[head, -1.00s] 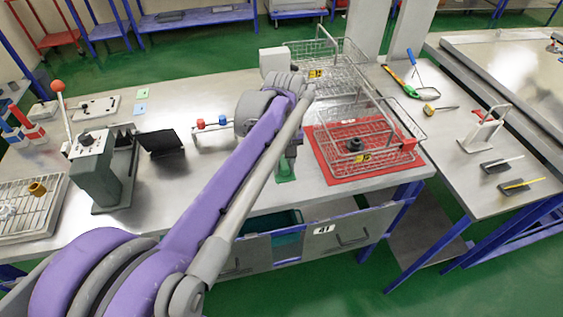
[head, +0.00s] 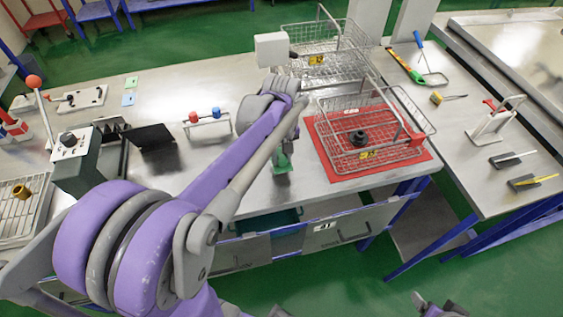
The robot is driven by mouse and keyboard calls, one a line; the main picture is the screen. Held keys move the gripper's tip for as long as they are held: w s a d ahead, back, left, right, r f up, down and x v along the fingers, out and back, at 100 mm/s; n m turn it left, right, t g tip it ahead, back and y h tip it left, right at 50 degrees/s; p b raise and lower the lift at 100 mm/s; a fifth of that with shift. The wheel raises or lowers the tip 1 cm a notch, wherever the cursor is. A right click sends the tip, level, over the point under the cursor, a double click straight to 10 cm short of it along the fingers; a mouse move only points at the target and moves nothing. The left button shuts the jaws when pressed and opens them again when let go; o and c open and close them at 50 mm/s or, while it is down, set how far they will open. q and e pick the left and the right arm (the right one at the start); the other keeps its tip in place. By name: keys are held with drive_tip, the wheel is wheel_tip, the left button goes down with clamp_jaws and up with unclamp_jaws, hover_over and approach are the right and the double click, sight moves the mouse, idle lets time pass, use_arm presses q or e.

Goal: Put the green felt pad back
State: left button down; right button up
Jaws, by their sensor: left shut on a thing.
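My left gripper (head: 282,158) is over the front part of the steel bench, left of the red mat. It is shut on a green piece, which I take to be the green felt pad (head: 281,165). The pad is small here and partly covered by the gripper, so I cannot tell whether it touches the bench top. Grey parts at the bottom edge (head: 436,306) look like my right gripper, cut off by the frame; its jaws cannot be read.
A wire basket (head: 425,130) with a black part stands on the red mat (head: 330,150). Another basket (head: 345,35) is behind. A red-and-blue-knobbed rack (head: 207,122), a black stand (head: 152,137) and small green and blue squares (head: 128,99) are left. An open drawer is below the front edge.

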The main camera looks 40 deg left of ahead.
sight(282, 163)
use_arm(q)
drive_tip(key=shift+f, duration=1.5)
drive_tip(key=shift+f, duration=0.2)
drive_tip(key=c, duration=0.6)
unclamp_jaws()
drive_tip(key=shift+r, duration=0.6)
wheel_tip(282, 163, up, 11)
drive_tip(key=shift+p, duration=0.4)
drive_tip(key=s+d+f+m+t, duration=0.2)
drive_tip(key=s+d+f+m, duration=0.1)
drive_tip(key=d, duration=0.1)
drive_tip(key=s+d+f+m+t, duration=0.1)
drive_tip(key=s+d+f+m, duration=0.2)
drive_tip(key=s+d, duration=0.1)
drive_tip(key=s+d+f+m+t, duration=0.2)
drive_tip(key=s+d+f+m, duration=0.2)
drive_tip(key=d, duration=0.1)
drive_tip(key=shift+f+t, duration=0.1)
drive_tip(key=shift+t, duration=0.2)
